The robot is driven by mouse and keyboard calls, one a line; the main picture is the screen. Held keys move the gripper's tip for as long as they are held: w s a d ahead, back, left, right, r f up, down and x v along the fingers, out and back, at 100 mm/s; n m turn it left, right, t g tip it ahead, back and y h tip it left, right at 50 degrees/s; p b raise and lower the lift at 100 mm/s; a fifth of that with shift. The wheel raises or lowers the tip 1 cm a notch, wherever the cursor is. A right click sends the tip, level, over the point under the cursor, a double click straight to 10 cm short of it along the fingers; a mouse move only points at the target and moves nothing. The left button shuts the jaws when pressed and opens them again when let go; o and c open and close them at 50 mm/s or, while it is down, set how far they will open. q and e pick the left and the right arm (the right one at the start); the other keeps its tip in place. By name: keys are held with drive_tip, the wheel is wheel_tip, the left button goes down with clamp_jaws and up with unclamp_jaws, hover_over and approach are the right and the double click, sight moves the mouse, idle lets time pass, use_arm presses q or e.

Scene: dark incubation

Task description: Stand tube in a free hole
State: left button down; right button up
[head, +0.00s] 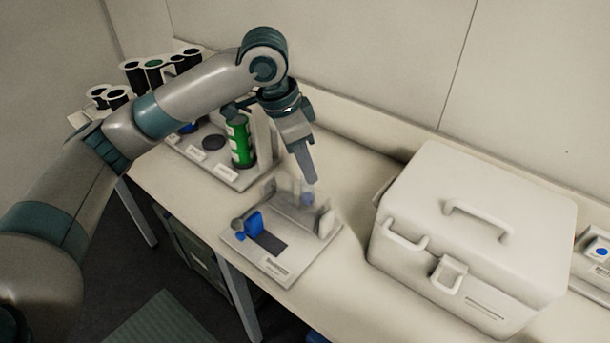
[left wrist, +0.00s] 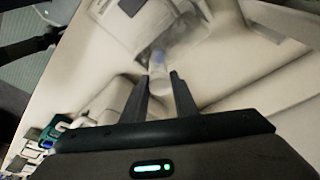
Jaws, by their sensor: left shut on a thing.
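My left gripper (head: 308,180) is shut on a small translucent tube (head: 307,198) with a blue part, held over the back of a small pale stand. The tube also shows blurred between the fingertips (left wrist: 160,80) in the left wrist view. The pale stand (head: 272,264) has a dark strip and a blue block (head: 254,225) at its left side. Whether the tube touches the stand cannot be told. Its holes are not clear. My right gripper is out of view.
A large white lidded box (head: 470,235) stands right of the stand. A green bottle (head: 240,140) stands on a labelled base (head: 232,180) behind left. Several black cups (head: 134,76) are at far left. Bench (head: 345,160) is clear between stand and wall.

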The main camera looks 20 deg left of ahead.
use_arm(q)
drive_tip(key=shift+f+p, duration=0.35)
drive_tip(key=shift+f, duration=1.6)
drive_tip(key=c, duration=1.4)
unclamp_jaws()
drive_tip(key=shift+s+a+r, duration=0.1)
drive_tip(key=shift+r, duration=0.45)
drive_tip(key=b+v, duration=0.1)
drive_tip(key=v, duration=1)
drive_tip(key=shift+b, duration=0.35)
